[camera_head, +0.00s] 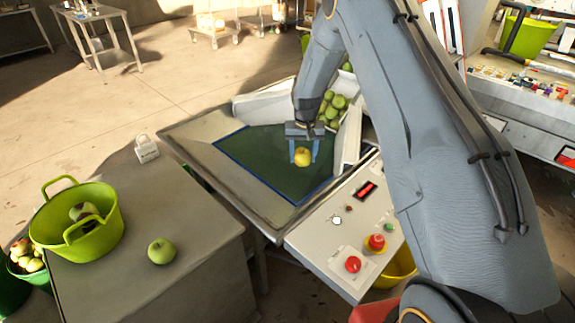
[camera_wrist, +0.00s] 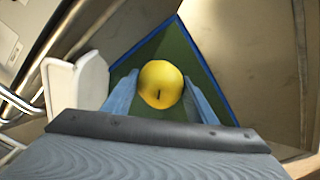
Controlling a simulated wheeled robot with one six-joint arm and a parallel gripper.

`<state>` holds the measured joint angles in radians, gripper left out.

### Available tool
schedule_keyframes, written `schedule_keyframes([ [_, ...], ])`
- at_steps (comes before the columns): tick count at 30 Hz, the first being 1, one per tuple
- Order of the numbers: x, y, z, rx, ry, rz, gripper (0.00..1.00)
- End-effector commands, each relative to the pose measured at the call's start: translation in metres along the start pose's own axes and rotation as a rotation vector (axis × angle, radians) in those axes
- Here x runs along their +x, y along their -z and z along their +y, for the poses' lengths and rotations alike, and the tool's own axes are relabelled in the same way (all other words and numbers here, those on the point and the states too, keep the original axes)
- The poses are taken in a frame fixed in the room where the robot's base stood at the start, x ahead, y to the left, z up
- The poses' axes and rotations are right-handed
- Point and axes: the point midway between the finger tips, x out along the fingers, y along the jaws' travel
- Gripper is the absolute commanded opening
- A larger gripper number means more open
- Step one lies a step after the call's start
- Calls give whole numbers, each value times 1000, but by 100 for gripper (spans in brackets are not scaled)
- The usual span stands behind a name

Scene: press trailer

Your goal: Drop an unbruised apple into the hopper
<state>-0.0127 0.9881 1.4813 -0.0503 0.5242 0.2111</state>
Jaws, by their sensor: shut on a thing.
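My gripper (camera_head: 303,148) is shut on a yellow apple (camera_head: 302,157), with a blue finger on each side. The apple also shows between the fingers in the wrist view (camera_wrist: 161,85); a dark stem shows and I see no bruise on this side. They are over a dark green mat with a blue border (camera_head: 250,160), set in a wide grey metal tray (camera_head: 192,137). I cannot tell whether the apple touches the mat. Several green apples (camera_head: 333,108) lie in a pale trough behind my gripper, partly hidden by my arm; I cannot tell if it is the hopper.
A control panel (camera_head: 325,232) with red buttons stands at the tray's front right. A floor bucket (camera_head: 27,262) holds more apples.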

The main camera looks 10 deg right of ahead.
Motion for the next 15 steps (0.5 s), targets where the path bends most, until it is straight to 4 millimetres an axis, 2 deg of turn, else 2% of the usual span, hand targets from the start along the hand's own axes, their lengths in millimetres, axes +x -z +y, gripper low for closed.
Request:
schedule_keyframes([
  [7, 30, -4, 0, -1, 0, -1, 26],
  [15, 39, -6, 0, 0, 0, 0, 26],
])
